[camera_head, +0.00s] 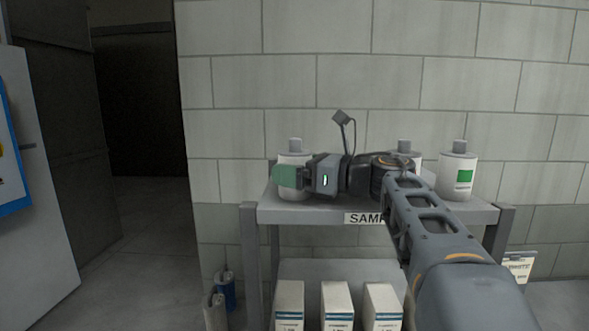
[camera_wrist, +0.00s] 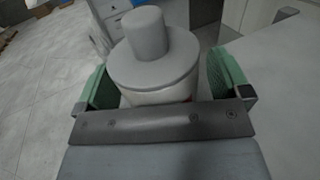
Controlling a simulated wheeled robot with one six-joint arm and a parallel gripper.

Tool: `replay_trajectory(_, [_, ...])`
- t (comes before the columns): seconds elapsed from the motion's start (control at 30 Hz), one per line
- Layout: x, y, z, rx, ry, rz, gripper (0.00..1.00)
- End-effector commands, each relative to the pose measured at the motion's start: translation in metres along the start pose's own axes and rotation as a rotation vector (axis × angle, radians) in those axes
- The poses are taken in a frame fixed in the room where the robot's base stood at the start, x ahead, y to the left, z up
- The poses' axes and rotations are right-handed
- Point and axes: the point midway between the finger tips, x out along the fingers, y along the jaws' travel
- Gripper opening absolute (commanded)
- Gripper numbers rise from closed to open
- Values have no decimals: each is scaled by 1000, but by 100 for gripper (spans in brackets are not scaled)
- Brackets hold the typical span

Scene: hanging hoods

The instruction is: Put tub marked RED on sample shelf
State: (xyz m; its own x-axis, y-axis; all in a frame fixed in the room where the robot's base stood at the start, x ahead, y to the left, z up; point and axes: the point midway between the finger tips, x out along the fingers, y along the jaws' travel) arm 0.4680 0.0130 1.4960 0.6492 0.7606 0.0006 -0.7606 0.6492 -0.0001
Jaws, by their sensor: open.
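A white tub (camera_head: 292,160) with a grey lid and knob stands at the left end of the sample shelf (camera_head: 310,215), its lower part mostly hidden by my gripper. My gripper (camera_head: 287,177) is open, its green finger pads on either side of this tub. In the wrist view the tub's lid (camera_wrist: 152,66) lies between the two pads, with small gaps showing. A trace of red shows low on its side there; its label cannot be read. The shelf's front plate reads "SAMP", the rest hidden behind my arm.
A tub with a green label (camera_head: 459,172) stands at the shelf's right end. Another tub (camera_head: 404,146) is mostly hidden behind my arm. Several white cartons (camera_head: 337,305) stand below. Bottles (camera_head: 225,290) stand on the floor left. A block wall is close behind; a dark doorway opens left.

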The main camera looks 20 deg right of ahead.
Motion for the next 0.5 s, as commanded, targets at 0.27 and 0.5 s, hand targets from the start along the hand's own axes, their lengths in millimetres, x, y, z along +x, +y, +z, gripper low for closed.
replay_trajectory(0.27, [-14, -1, 0, -2, -1, -5, 95])
replay_trajectory(0.5, [-52, -1, 0, -3, 0, -6, 95])
